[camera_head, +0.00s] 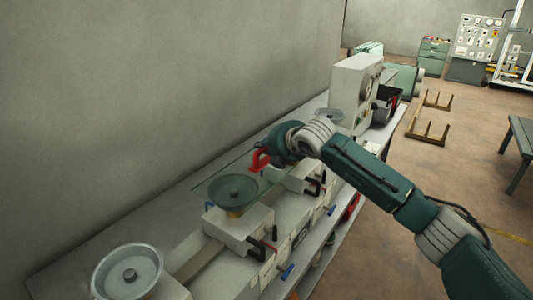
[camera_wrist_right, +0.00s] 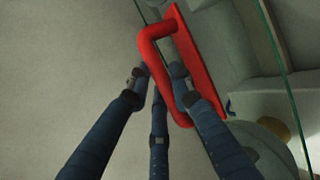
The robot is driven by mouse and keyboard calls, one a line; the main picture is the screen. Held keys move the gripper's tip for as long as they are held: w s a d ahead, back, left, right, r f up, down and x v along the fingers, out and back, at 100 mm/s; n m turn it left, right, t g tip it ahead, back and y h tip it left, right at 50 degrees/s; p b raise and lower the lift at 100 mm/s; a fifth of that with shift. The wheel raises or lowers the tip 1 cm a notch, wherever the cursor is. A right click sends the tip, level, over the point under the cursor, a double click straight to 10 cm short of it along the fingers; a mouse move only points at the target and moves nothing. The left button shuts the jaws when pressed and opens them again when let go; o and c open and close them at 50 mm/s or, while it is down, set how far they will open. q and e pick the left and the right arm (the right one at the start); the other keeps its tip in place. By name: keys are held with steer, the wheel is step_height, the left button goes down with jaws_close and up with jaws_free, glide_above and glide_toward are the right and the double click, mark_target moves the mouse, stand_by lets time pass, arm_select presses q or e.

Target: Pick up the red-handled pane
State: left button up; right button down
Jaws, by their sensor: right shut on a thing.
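The pane is clear glass and shows mostly as thin green edges, one in the wrist view (camera_wrist_right: 283,75). Its red handle (camera_head: 260,159) is a loop on a flat red plate, also clear in the wrist view (camera_wrist_right: 200,62). My right gripper (camera_head: 273,153) reaches in from the right over the bench. In the wrist view its dark fingers (camera_wrist_right: 162,76) are shut around the bar of the handle. The pane is above the bench, near the round dishes; whether it touches anything below I cannot tell. My left gripper is not in view.
A grey bench (camera_head: 190,212) runs along the wall (camera_head: 150,90). On it are pale machine blocks with a green dish (camera_head: 233,190) and a metal dish (camera_head: 128,272). A tall pale machine (camera_head: 353,90) stands farther back. The brown floor (camera_head: 450,150) at right is mostly open.

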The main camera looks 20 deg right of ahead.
steer(key=shift+r, duration=0.35)
